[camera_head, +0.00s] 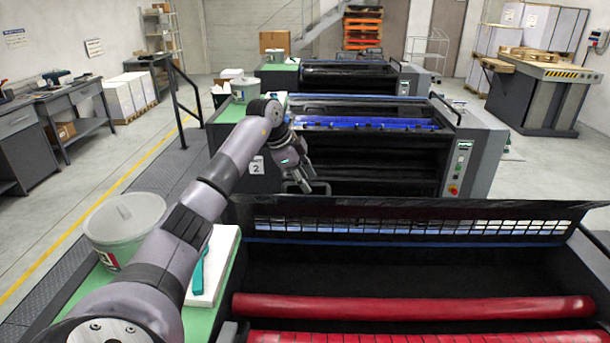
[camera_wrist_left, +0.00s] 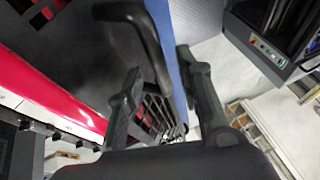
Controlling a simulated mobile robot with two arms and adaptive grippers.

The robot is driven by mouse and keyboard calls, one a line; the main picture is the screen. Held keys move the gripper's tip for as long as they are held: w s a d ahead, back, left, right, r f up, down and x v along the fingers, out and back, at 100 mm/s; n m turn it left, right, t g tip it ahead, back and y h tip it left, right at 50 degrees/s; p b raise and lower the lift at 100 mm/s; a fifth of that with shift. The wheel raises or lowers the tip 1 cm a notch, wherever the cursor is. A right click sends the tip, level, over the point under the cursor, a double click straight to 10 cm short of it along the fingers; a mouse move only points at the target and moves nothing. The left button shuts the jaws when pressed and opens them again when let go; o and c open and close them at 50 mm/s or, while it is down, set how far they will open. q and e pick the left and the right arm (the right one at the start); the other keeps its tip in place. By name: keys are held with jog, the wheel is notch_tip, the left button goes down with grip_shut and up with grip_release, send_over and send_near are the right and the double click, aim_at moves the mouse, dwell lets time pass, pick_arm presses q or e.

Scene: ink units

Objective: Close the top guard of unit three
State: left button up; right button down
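The nearest unit, with red rollers (camera_head: 410,307), has its top guard (camera_head: 400,228) raised, standing up along the far side of its opening. The guard is a dark panel with a row of slots. Its slotted part also shows in the left wrist view (camera_wrist_left: 158,116). My left gripper (camera_head: 304,184) is by the guard's upper edge, toward its left end. In the left wrist view the fingers (camera_wrist_left: 158,66) are apart, with a black curved handle (camera_wrist_left: 140,38) reaching between them. I cannot tell whether they touch it. My right gripper is not in view.
Unit two (camera_head: 355,150), with a blue roller, stands just behind. A translucent bucket (camera_head: 122,225) and a white slab (camera_head: 215,262) with a teal tool sit on the green side top (camera_head: 90,300), under and beside my left arm. The left walkway is open.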

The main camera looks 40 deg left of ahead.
pick_arm(q)
jog(key=shift+w+f, duration=0.1)
jog(key=shift+f, duration=0.05)
jog(key=shift+c, duration=0.2)
grip_shut()
dwell(0.7)
